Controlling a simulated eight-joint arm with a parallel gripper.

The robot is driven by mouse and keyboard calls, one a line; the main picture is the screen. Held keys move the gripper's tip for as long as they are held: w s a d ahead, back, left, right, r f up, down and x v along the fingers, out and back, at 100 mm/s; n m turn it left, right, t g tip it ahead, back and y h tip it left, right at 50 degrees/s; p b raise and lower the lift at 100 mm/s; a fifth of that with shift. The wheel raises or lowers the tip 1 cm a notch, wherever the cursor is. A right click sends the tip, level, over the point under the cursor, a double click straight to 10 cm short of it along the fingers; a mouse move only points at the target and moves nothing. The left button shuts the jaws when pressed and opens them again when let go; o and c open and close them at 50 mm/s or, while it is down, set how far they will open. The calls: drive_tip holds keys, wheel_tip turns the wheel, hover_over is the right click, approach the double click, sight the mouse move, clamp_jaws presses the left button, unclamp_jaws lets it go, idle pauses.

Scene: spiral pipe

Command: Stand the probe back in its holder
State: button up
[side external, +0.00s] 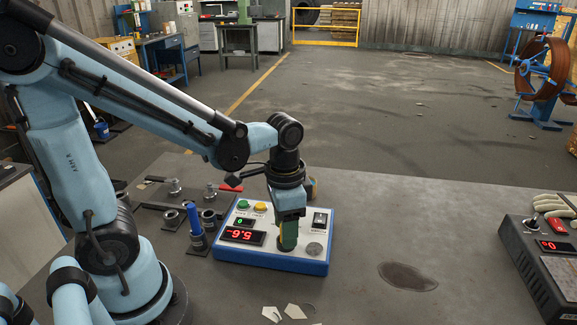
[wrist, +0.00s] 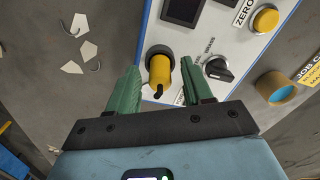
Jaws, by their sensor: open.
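The yellow probe (wrist: 160,72) has a dark lead at its near end, and its far end is at a dark ring-shaped holder (wrist: 159,53) on the white-topped, blue-edged instrument box (wrist: 216,28). I cannot tell how deep it sits. My gripper (wrist: 161,86) is open, with one green finger on each side of the probe and gaps showing. In the side external view, my gripper (side external: 288,245) points down over the front of the instrument box (side external: 240,255) and hides the probe.
Left of the box stand a blue-handled tool (side external: 195,217) and several metal parts (side external: 175,187). A roll (wrist: 277,87) lies beside the box. Pale scraps (side external: 294,311) lie in front. A grey control unit (side external: 545,255) with gloves is at the right; the table between is clear except a stain.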

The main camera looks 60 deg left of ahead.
wheel_tip(320, 180, up, 12)
drive_tip(key=f+n+t, duration=0.1)
drive_tip(key=t, duration=0.1)
drive_tip(key=a+f+n+t, duration=0.1)
drive_tip(key=f+t, duration=0.1)
drive_tip(key=w+f+n+t, duration=0.1)
drive_tip(key=f+t, duration=0.1)
drive_tip(key=t, duration=0.1)
drive_tip(key=shift+a+n, duration=0.25)
drive_tip(key=shift+n, duration=0.15)
drive_tip(key=shift+s, duration=0.1)
idle(1.4)
